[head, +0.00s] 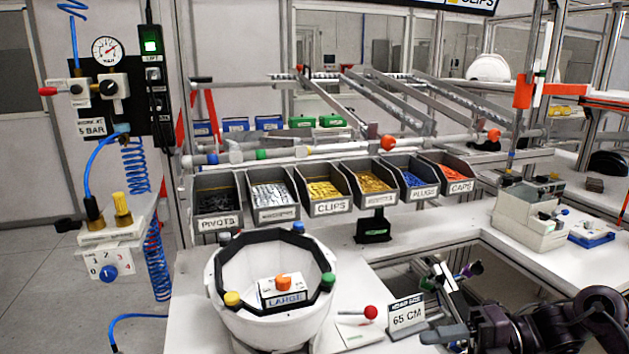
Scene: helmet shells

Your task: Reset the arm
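My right arm (602,318) comes in at the lower right, dark and jointed, reaching left over the white bench. Its gripper (442,335) is at the bottom edge, just below the "65 CM" sign (407,316). One dark finger-like part points left; I cannot tell whether the gripper is open or shut, and no held object is clear. My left arm and gripper are not in view.
A white helmet shell (266,325) sits in front, with a "LARGE" block (283,292) in its opening. Labelled bins, including clips (329,208), line the back. A red-knobbed lever (370,313) stands between shell and sign. A silver and black device (441,280) stands close to the gripper.

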